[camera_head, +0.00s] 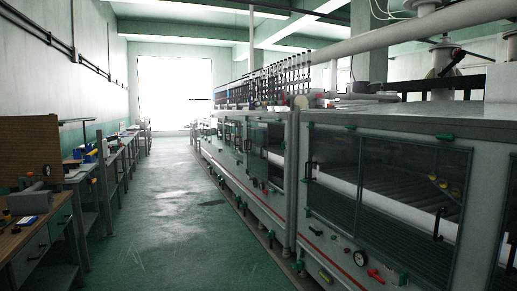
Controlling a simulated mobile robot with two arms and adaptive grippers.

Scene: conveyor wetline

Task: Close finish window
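A long grey wet-line machine (335,222) runs along the right side. Its nearest section has a wide dark-framed window (400,195) with a black handle at its left side (311,171) and another at its right (438,223). Rollers show through the glass. A second window (262,150) is on the section farther back. Part of another window frame with a black handle (511,254) is cut off at the right edge. I cannot tell which is the finish window, or whether any window is fully shut. Neither of my grippers is in view.
A clear green floor aisle (180,215) runs between the machine and a row of workbenches on the left. The nearest bench (38,235) holds a grey vise-like tool (30,200) and small items. A gauge (360,258) and red valve handle (375,275) sit low on the machine.

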